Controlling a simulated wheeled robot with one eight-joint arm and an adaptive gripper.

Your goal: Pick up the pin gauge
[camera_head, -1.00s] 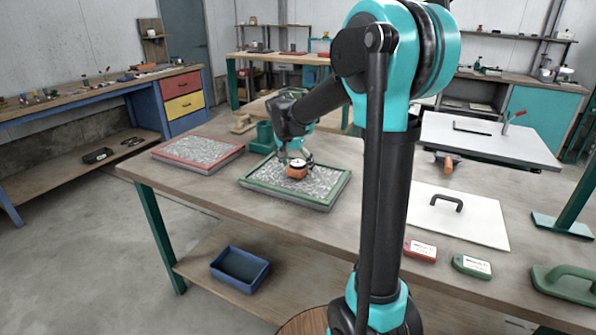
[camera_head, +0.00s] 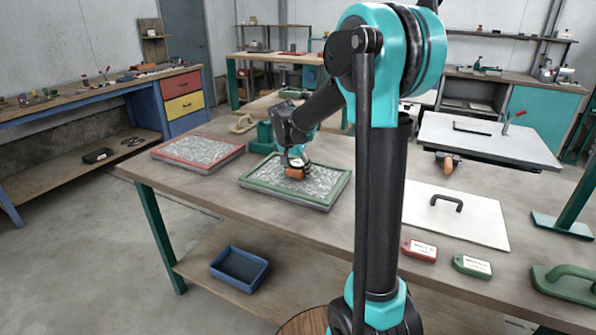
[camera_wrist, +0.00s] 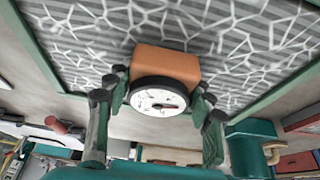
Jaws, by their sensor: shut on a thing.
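The pin gauge is an orange block with a round white dial and black rim. In the wrist view the gauge (camera_wrist: 160,82) sits between the two dark fingers of my gripper (camera_wrist: 162,98), which are shut on its sides. In the head view the gauge (camera_head: 295,173) is at the green-framed fibre tray (camera_head: 258,185), with my gripper (camera_head: 296,160) above it. Part of the dial is hidden by my gripper there. I cannot tell whether the gauge touches the fibre surface.
A red-framed tray (camera_head: 165,157) lies to the left. A green holder (camera_head: 264,137) stands behind the green tray. A white plate with a black handle (camera_head: 440,218) and red (camera_head: 420,250) and green (camera_head: 471,266) tags lie to the right. A blue bin (camera_head: 240,268) is on the lower shelf.

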